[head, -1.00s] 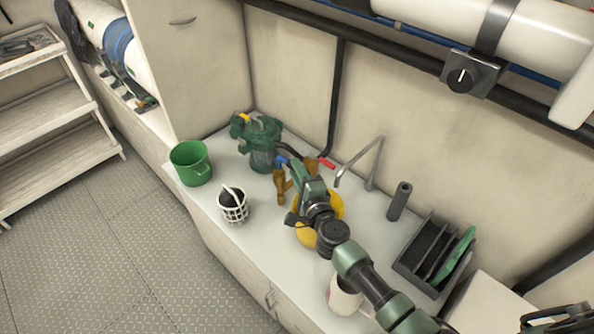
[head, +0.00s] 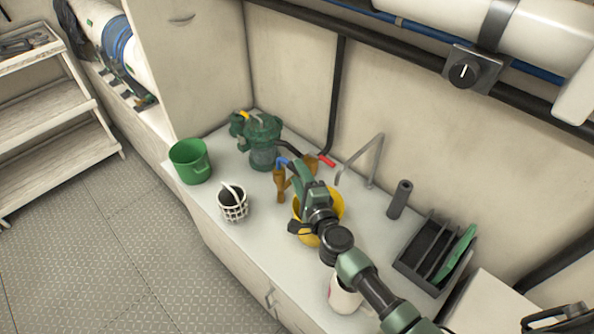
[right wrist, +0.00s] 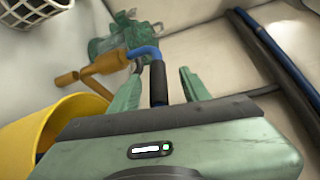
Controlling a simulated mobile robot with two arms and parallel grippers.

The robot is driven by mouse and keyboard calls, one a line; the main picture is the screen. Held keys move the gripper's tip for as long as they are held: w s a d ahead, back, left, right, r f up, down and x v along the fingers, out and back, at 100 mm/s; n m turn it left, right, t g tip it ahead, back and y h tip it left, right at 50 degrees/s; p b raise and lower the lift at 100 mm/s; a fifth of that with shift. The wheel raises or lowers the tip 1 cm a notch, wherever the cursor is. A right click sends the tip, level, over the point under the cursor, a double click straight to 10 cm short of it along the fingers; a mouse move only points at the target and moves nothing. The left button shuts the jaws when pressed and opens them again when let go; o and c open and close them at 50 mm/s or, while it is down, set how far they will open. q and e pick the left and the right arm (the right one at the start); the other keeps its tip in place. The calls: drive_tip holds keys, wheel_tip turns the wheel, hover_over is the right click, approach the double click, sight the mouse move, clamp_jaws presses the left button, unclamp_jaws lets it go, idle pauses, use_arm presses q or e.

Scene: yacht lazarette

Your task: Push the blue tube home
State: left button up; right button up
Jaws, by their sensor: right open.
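The blue tube (head: 282,161) is a short bent piece by the brass fitting (head: 280,190) on the counter. In the right wrist view the blue tube (right wrist: 144,51) meets the brass fitting (right wrist: 107,62) at one end and runs into a black sleeve (right wrist: 158,84) at the other. My right gripper (head: 292,170) is over the counter beside the fitting. In the right wrist view my right gripper (right wrist: 160,80) is open, its fingers on either side of the black sleeve with gaps. How deep the tube sits in the fitting cannot be told. My left gripper is not in view.
A green pump-like body (head: 263,142) stands behind the fitting. A yellow bucket (head: 333,202) is under my right arm. A green bucket (head: 190,162), a white basket (head: 233,206), a red-tipped handle (head: 327,161) and a dark rack (head: 425,255) are around.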

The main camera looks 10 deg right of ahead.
drive_tip(key=s, duration=0.6)
drive_tip(key=shift+d+r, duration=0.3)
drive_tip(key=shift+d, duration=0.05)
